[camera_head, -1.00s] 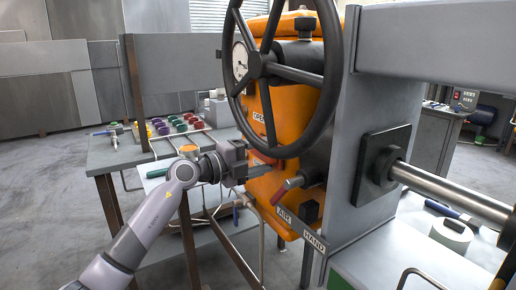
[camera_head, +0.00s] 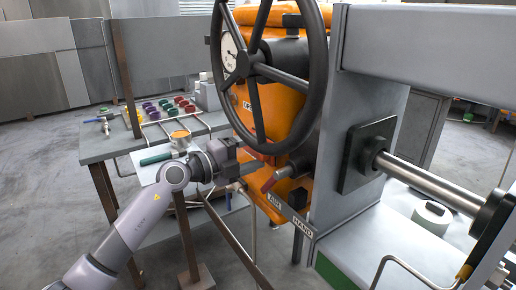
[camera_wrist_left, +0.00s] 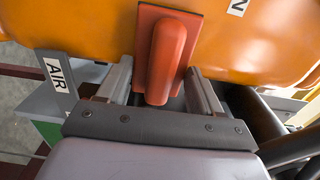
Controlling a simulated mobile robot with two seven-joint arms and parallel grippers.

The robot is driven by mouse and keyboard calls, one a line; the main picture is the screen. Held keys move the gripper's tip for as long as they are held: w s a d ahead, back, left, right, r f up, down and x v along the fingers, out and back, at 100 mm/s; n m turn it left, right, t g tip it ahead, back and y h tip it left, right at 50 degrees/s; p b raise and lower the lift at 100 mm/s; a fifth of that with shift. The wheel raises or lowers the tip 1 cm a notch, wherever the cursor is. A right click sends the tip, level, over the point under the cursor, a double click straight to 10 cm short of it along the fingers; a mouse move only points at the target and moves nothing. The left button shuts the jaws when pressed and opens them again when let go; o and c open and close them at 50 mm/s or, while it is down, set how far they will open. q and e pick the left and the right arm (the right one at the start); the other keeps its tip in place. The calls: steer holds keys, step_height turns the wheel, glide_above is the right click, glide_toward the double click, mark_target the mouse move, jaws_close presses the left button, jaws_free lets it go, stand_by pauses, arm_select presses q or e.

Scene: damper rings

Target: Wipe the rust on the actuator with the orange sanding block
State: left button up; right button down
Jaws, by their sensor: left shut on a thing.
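My left gripper (camera_head: 256,165) reaches in from the left to the orange actuator (camera_head: 283,108), below the handwheel. In the left wrist view the sanding block (camera_wrist_left: 165,60), a red-orange plate with a rounded grip, stands between my two fingers (camera_wrist_left: 158,88), and they are shut on it. Its plate is at the orange actuator surface (camera_wrist_left: 75,22); I cannot tell whether it touches. In the head view the block is mostly hidden behind the gripper and the wheel. I cannot make out any rust. My right gripper is not in view.
The black handwheel (camera_head: 327,65) stands close above my left gripper. A grey table (camera_head: 98,149) with coloured caps is behind the arm. A thick steel rod (camera_head: 425,178) runs out to the right.

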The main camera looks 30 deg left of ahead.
arm_select(q)
steer(key=shift+p+v, duration=0.6)
steer(key=shift+v, duration=1.7)
steer(key=v, duration=0.3)
steer(key=shift+r, duration=0.1)
steer(key=shift+w+d, duration=0.1)
